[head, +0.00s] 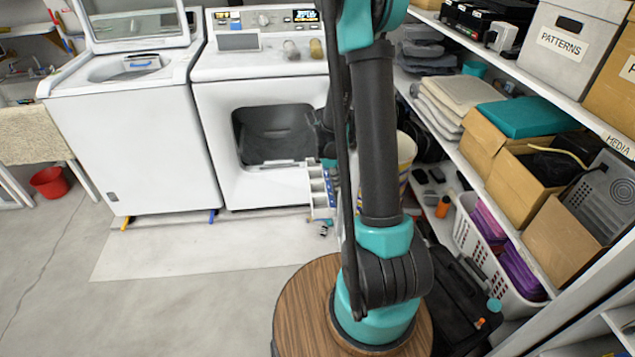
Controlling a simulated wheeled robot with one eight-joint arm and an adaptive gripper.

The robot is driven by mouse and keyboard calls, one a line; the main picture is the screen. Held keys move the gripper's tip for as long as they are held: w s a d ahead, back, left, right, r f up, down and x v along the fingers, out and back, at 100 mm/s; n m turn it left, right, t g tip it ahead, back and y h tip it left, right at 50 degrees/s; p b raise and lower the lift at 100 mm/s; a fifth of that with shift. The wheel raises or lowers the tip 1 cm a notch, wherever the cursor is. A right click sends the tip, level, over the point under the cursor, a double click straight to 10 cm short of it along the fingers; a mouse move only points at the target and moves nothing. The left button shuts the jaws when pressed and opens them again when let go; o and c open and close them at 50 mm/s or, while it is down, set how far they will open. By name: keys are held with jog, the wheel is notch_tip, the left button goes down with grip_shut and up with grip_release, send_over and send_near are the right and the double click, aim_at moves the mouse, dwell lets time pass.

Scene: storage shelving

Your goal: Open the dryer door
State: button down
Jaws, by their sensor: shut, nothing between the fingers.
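The white dryer (215,140) stands in the middle at the back, right of the washer. Its front has a dark grey opening (272,135) through which a shadowed interior seems to show. A white slotted piece (320,188) juts out at the lower right of the opening; I cannot tell whether it is the dryer door. My gripper (325,140) is by the right edge of the opening, mostly hidden behind my arm. It looks shut with nothing in it. Whether it touches the dryer is hidden.
The white top-loading washer (140,150) has its lid (135,22) raised. Shelves at right hold boxes (571,45), folded cloths (450,95) and a white basket (480,240). A red bucket (49,182) is at left. The floor (180,285) in front is clear.

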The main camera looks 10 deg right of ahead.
jog(key=a+r, duration=0.5)
jog(key=r, duration=0.4)
jog(key=shift+w+a+r, duration=0.15)
jog(key=shift+a+r, duration=0.05)
jog(key=shift+r, duration=0.2)
jog(key=s+m+t+y, duration=0.2)
jog(key=s+m+t, duration=0.2)
jog(key=s+m, duration=1.1)
jog(key=shift+s+d+t+y, duration=0.2)
jog(key=shift+s+t+y, duration=0.2)
jog(key=shift+s, duration=1.25)
